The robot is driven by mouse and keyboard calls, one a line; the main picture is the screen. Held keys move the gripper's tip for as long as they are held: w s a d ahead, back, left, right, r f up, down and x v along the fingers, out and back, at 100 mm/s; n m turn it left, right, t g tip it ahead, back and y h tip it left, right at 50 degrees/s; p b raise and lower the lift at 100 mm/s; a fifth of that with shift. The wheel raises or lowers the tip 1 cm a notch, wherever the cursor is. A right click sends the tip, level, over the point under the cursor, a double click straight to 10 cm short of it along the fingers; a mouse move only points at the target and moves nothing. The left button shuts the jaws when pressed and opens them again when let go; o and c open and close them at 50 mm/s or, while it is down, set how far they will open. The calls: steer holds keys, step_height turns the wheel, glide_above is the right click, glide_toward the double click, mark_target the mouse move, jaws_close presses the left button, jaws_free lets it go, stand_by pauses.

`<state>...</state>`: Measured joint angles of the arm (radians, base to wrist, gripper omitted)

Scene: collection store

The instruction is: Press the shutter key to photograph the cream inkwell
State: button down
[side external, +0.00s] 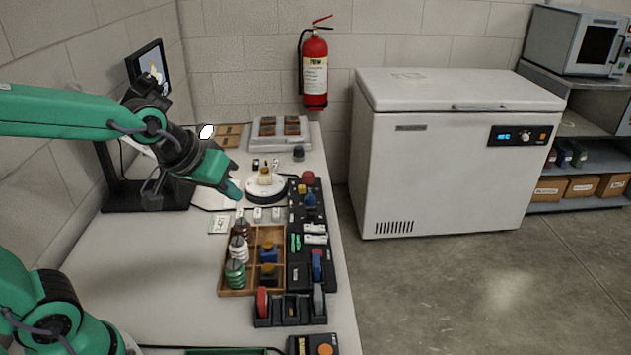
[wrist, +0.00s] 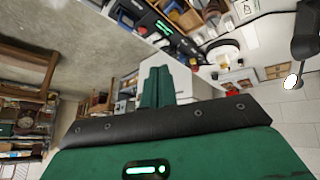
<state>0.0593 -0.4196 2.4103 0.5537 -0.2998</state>
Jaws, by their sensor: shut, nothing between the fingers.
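The cream inkwell (side external: 265,174) stands upright on a round white turntable (side external: 266,190) near the far end of the table. My gripper (side external: 236,191) is shut and empty, just left of the turntable and above the table. Its green fingers (wrist: 156,88) lie together in the wrist view. Several small white key-like blocks (side external: 257,213) stand in front of the turntable, near my fingertips. I cannot tell which is the shutter key; their markings are too small. A box with an orange button (side external: 325,349) shows at the bottom edge.
A wooden compartment tray (side external: 222,283) holds bottles and spools. A monitor (side external: 148,67) stands at the back left. A white chest freezer (side external: 450,170) stands right.

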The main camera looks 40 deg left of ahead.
steer(key=w+d+f+n+t, duration=0.1)
steer(key=w+d+f+n, duration=0.1)
steer(key=w+f, duration=0.3)
steer(key=w+d+f+n+t+h, duration=0.1)
steer(key=w+d+f+n, duration=0.2)
steer(key=w, duration=0.7)
steer(key=shift+d+f, duration=0.7)
steer(key=shift+f, duration=0.25)
steer(key=shift+f, duration=0.2)
steer(key=shift+f, duration=4.25)
steer(key=shift+w+a+f, duration=0.1)
steer(key=shift+a+f, duration=0.05)
steer(key=shift+f, duration=0.7)
steer(key=shift+r, duration=0.85)
